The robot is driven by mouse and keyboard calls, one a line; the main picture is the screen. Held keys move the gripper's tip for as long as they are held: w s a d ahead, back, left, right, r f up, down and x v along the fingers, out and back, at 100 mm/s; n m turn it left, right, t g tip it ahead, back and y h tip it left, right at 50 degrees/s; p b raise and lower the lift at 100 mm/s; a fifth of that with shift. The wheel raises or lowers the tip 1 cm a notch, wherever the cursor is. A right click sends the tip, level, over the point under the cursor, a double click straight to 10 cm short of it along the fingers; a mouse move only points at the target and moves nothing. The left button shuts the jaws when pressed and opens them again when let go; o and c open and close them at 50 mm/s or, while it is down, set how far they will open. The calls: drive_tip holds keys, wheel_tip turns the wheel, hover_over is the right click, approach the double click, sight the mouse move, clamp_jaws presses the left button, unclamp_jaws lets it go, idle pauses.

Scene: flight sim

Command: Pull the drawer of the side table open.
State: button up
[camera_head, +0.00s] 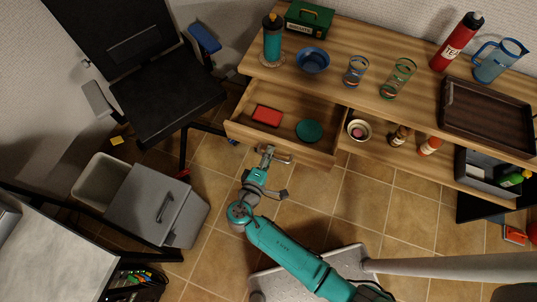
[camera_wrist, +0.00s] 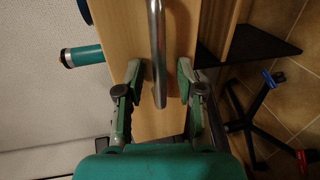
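The wooden side table (camera_head: 335,45) stands along the wall in the head view. Its drawer (camera_head: 290,144) is pulled out, and its inside shows a red box (camera_head: 267,115) and a dark green round thing (camera_head: 310,130). The drawer's metal bar handle (camera_wrist: 157,50) runs between my fingers in the wrist view. My gripper (camera_head: 266,152) is at the drawer front. In the wrist view, my gripper (camera_wrist: 160,78) is open, one finger on each side of the handle, with a visible gap to both.
On the table top stand a teal bottle (camera_head: 272,42), a blue bowl (camera_head: 313,60), glasses, a red bottle (camera_head: 457,42) and a brown tray (camera_head: 487,115). A black chair (camera_head: 165,95) and a grey bin (camera_head: 158,200) are at left. Tiled floor lies before the drawer.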

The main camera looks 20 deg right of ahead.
drive_tip(key=v, duration=1.1)
drive_tip(key=shift+s+a, duration=0.25)
drive_tip(key=shift+s, duration=0.1)
drive_tip(key=s+d+f+g+y, duration=0.25)
drive_tip(key=d+f, duration=0.35)
drive_tip(key=d, duration=0.3)
drive_tip(key=s+d+f+y, duration=0.2)
drive_tip(key=s+d+y, duration=0.3)
drive_tip(key=s, duration=0.3)
drive_tip(key=s+r+m+t, duration=0.1)
drive_tip(key=s+r+m, duration=0.2)
drive_tip(key=r, duration=0.5)
drive_tip(key=s+d+r+m+t+y, duration=0.1)
drive_tip(key=s+r+m, duration=0.3)
drive_tip(key=r, duration=0.4)
drive_tip(key=s+r+m+t, duration=0.3)
drive_tip(key=s+r, duration=0.3)
drive_tip(key=r, duration=0.2)
drive_tip(key=shift+d+r+m+y, duration=0.35)
drive_tip(key=shift+d+m, duration=0.05)
